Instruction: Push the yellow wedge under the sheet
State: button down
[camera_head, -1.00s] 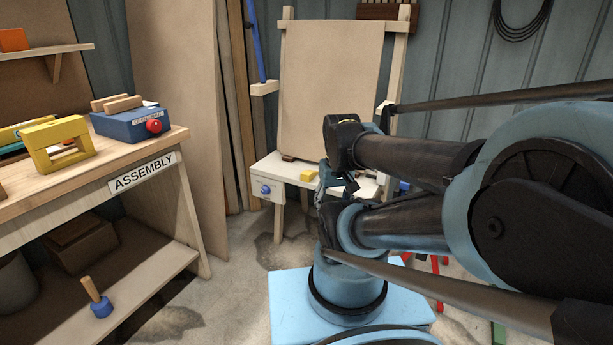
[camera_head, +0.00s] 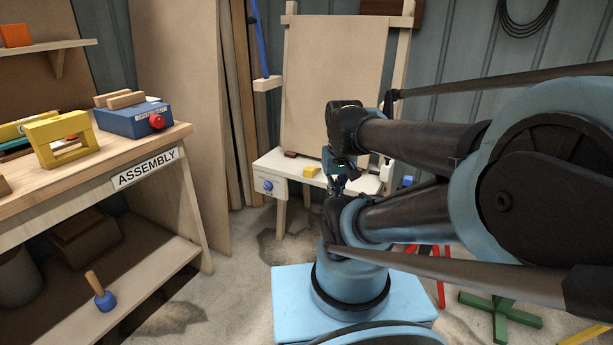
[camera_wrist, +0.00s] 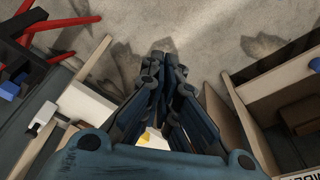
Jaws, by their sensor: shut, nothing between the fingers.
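The yellow wedge (camera_head: 311,171) lies on the white table (camera_head: 279,160) at the back, in front of the sheet's lower edge. The sheet (camera_head: 333,85) is a large tan board standing upright on that table against a wooden frame. My gripper (camera_head: 337,191) is shut and empty, pointing down near the table's front edge, right of the wedge and apart from it in the picture. In the wrist view my gripper's fingers (camera_wrist: 165,58) are together over the floor. A small yellow patch (camera_wrist: 150,138), probably the wedge, shows there, mostly hidden by the fingers.
A small dark brown block (camera_head: 291,154) sits at the sheet's lower left corner. The assembly bench (camera_head: 165,137) is at left. Red parts (camera_wrist: 30,48) show in the wrist view. The floor between bench and table is clear.

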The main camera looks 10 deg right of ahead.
aim_at(304, 174)
jog(key=w+a+r+m+g, duration=0.1)
jog(key=w+a+m, duration=0.15)
jog(key=w, duration=0.95)
jog(key=w+a+r+m, duration=0.1)
jog(key=w+m, duration=0.2)
jog(key=w, duration=1)
jog(key=shift+m+g, duration=0.5)
jog(key=shift+m, duration=0.25)
jog(key=shift+w+a+f, duration=0.1)
jog(key=shift+w+f, duration=1.9)
jog(key=shift+f, duration=0.75)
jog(key=shift+w+f, duration=2)
jog(key=shift+f, duration=0.75)
jog(key=shift+w+a+f, duration=0.1)
jog(key=shift+w+f, duration=1.9)
jog(key=shift+f, duration=0.75)
jog(key=w+d, duration=0.1)
jog(key=w, duration=0.1)
jog(key=w+d, duration=0.2)
jog(key=w, duration=0.1)
jog(key=w+d, duration=0.2)
jog(key=shift+w+d, duration=0.1)
jog(key=shift+w, duration=0.05)
